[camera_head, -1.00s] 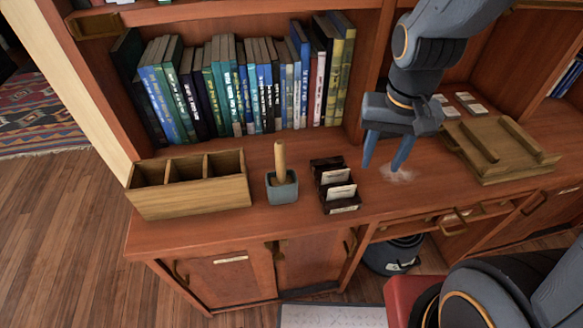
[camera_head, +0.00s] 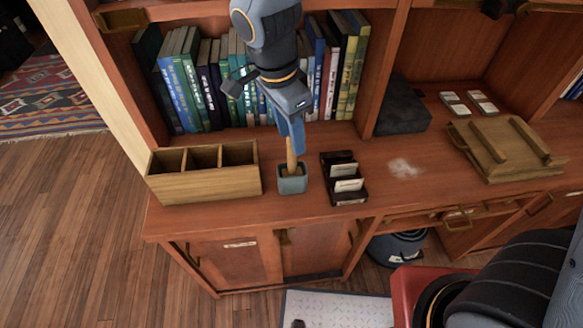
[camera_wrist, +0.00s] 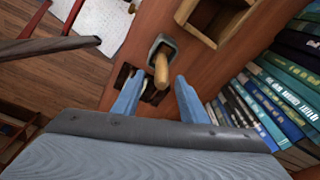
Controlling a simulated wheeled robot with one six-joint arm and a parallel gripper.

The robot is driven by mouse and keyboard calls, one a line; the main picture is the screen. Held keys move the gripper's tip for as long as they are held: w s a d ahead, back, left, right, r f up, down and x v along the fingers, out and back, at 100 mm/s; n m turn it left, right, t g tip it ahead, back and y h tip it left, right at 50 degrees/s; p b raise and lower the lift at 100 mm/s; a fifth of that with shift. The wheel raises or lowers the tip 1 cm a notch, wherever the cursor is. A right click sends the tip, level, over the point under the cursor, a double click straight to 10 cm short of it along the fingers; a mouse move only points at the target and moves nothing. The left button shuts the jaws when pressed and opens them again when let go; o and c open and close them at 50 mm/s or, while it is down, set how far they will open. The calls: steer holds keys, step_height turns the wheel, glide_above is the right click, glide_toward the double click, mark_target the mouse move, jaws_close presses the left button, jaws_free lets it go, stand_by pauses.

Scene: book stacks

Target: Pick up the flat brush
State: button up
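A pale wooden handle (camera_head: 291,158) stands upright in a small grey pot (camera_head: 292,184) on the wooden counter. It is the only brush-like thing in view; its lower end is hidden in the pot, so I cannot see bristles. My gripper (camera_head: 291,141) points down just above it, with its blue fingers near the handle's top. In the wrist view, my gripper's two fingers (camera_wrist: 158,79) are apart, and the handle (camera_wrist: 161,70) shows between them with gaps on both sides. The pot (camera_wrist: 162,44) shows beyond the fingertips.
A three-compartment wooden box (camera_head: 205,187) stands left of the pot and a dark card rack (camera_head: 343,194) close on its right. A row of books (camera_head: 190,95) stands behind. A pale powder patch (camera_head: 404,168), a dark box (camera_head: 402,112) and a wooden tray (camera_head: 507,150) lie farther right.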

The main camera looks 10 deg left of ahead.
mark_target(292, 163)
steer(key=shift+w+d+f+p, duration=0.15)
steer(key=shift+f+p, duration=0.25)
steer(key=shift+f, duration=0.8)
steer(key=shift+w+d+f+p, duration=0.15)
steer(key=shift+f+p, duration=0.2)
steer(key=shift+f, duration=0.8)
steer(key=shift+w+d+f+p, duration=0.15)
steer(key=shift+f+p, duration=0.25)
steer(key=shift+f, duration=0.8)
steer(key=shift+a, duration=0.1)
jaws_close()
